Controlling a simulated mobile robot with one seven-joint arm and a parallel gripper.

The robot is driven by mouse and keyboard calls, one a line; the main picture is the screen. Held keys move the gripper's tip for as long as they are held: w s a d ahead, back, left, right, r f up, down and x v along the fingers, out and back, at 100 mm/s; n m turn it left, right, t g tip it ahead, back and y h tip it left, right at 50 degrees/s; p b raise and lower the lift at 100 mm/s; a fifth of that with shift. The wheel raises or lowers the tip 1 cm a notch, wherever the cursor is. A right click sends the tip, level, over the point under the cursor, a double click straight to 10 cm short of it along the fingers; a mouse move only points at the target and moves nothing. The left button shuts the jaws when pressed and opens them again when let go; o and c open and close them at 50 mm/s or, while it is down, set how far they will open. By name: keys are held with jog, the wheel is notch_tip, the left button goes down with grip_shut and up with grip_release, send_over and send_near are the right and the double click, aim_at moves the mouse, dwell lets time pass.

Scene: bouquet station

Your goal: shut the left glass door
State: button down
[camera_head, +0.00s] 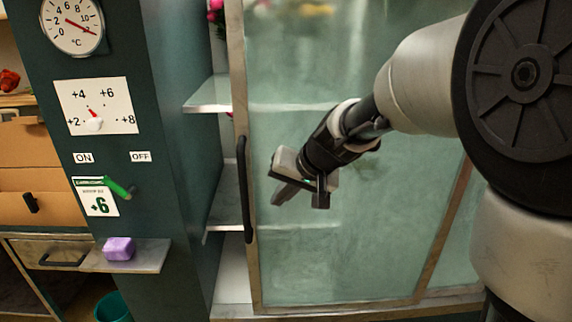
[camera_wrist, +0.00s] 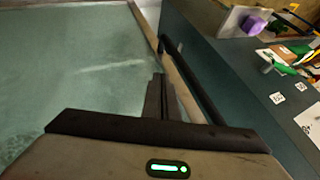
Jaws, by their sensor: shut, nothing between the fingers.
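The left glass door (camera_head: 340,240) has a pale metal frame and a black vertical handle (camera_head: 243,190) at its left edge. A gap with shelves showing separates that edge from the dark green cabinet side, so the door stands partly open. My gripper (camera_head: 282,194) is shut and empty, in front of the glass to the right of the handle. In the wrist view the shut fingers (camera_wrist: 158,90) lie over the glass (camera_wrist: 80,85) beside the frame, with the handle (camera_wrist: 200,80) beyond it. I cannot tell whether the fingers touch the door.
The dark green cabinet side (camera_head: 165,200) carries a dial, a temperature plate and a green lever (camera_head: 118,188). A small ledge (camera_head: 145,258) with a purple block (camera_head: 119,248) juts out at the lower left. A teal bin (camera_head: 112,307) stands below. Glass shelves (camera_head: 210,95) show in the gap.

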jog(key=w+a+f, duration=0.2)
jog(key=a, duration=0.3)
jog(key=shift+f+p, duration=0.2)
jog(key=shift+p, duration=0.25)
jog(key=shift+a, duration=0.15)
jog(key=a+p, duration=0.9)
jog(key=a, duration=0.8)
jog(key=shift+s+a, duration=0.25)
jog(key=shift+s, duration=0.1)
jog(key=shift+r, duration=0.15)
